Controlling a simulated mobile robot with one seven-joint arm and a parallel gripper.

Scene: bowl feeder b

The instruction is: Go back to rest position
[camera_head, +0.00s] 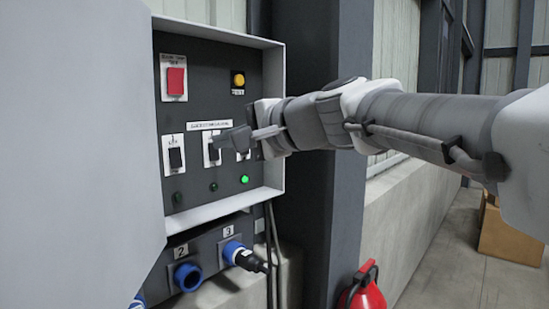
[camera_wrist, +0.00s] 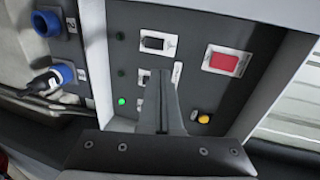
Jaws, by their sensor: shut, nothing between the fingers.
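My gripper (camera_head: 233,139) is shut and empty in front of the open control panel (camera_head: 200,55). In the head view its fingers cover part of the middle and right switches in the lower row. In the wrist view the shut fingers (camera_wrist: 160,80) point at the panel and hide part of the switch row. Whether the fingertips touch a switch I cannot tell. The left black switch (camera_head: 175,158) and the red switch (camera_head: 176,81) are clear of the gripper. A yellow button (camera_head: 239,80) sits at the upper right. The right green lamp (camera_head: 244,180) is lit; the other two are dark.
The open cabinet door (camera_head: 75,160) fills the left side. Below the panel are blue sockets (camera_head: 187,277), with a plug (camera_head: 245,257) in the one marked 3. A dark column (camera_head: 335,200) stands right of the cabinet. A red extinguisher (camera_head: 364,290) and a cardboard box (camera_head: 508,235) stand lower right.

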